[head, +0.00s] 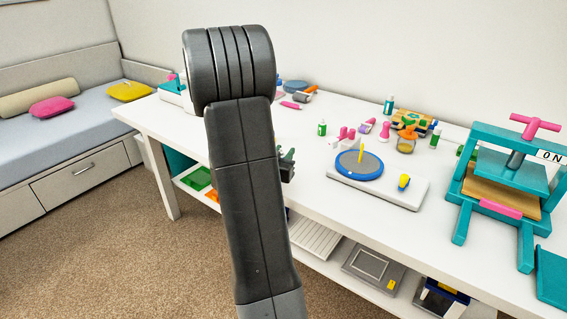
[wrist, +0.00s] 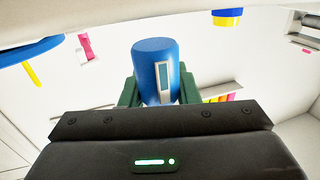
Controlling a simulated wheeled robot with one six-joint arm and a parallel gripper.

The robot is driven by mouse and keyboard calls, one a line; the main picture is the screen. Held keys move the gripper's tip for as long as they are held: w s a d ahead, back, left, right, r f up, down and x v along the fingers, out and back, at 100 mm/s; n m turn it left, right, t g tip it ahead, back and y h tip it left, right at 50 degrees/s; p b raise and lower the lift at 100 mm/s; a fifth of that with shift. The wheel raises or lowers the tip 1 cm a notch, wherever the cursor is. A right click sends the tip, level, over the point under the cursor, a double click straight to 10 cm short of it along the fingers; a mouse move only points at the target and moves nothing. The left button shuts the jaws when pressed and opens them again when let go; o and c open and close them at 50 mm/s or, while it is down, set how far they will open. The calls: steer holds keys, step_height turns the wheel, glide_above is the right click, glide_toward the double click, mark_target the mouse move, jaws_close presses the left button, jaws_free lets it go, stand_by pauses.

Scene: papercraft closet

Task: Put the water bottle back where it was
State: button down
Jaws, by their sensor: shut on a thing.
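In the wrist view a blue cylinder with a pale strip down its side, which looks like the water bottle (wrist: 153,65), sits between the green fingers of my gripper (wrist: 158,92). The fingers are shut on it from both sides. In the head view my gripper (head: 287,165) shows only as a small dark green part at the table's front edge. My arm hides the rest of it, and the bottle does not show there.
A lower shelf holds trays and boxes. A bed (head: 60,130) stands left. Carpet (head: 120,235) in front is clear.

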steer(key=shift+f, duration=1.15)
steer(key=shift+f+b, duration=0.2)
steer(key=shift+b, duration=0.15)
steer(key=c, duration=1.1)
jaws_free()
steer(key=shift+r, duration=0.2)
steer(key=shift+s+a+p, duration=0.1)
steer(key=shift+p, duration=0.2)
steer(key=v, duration=1.1)
steer(key=shift+s, duration=0.35)
steer(key=shift+a, duration=0.1)
